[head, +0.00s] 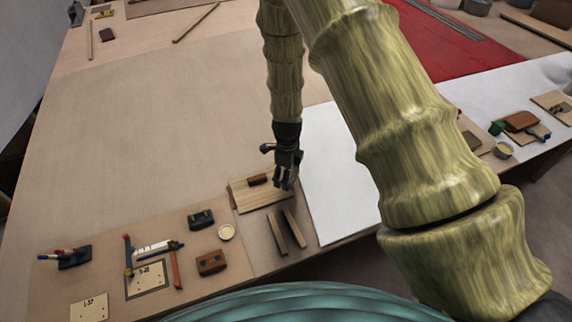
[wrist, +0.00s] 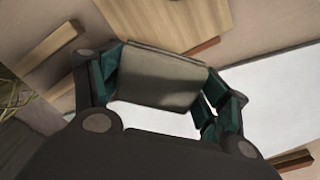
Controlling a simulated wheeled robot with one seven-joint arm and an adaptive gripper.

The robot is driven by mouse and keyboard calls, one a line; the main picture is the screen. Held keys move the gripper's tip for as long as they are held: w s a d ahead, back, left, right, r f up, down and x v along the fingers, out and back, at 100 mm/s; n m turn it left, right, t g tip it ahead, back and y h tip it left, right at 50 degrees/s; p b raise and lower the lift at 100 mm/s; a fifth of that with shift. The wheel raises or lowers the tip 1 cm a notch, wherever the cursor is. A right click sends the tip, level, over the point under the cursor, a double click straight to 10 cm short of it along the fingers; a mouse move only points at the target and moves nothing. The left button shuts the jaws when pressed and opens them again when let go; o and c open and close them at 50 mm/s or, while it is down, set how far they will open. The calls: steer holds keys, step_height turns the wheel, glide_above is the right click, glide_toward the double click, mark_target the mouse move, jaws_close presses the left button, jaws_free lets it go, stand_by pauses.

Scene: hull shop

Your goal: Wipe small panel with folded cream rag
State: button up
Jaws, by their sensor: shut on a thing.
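My gripper (head: 285,182) hangs low at the right end of a light wooden board, which I take for the small panel (head: 247,198). In the wrist view my gripper (wrist: 162,90) is shut on a flat, folded greyish-cream rag (wrist: 155,82), held between the two fingers. The rag cannot be made out in the head view. The small panel also shows in the wrist view (wrist: 165,20), just beyond the rag. Whether the rag touches the panel I cannot tell.
Two wooden strips (head: 286,231) lie in front of the panel. A large white sheet (head: 335,195) lies to the right. A brown block (head: 211,262), a small round tin (head: 226,232) and a black tool (head: 201,219) stand to the left front.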

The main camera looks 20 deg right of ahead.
steer(key=shift+r+p, duration=0.85)
steer(key=shift+r, duration=0.7)
steer(key=shift+f, duration=0.1)
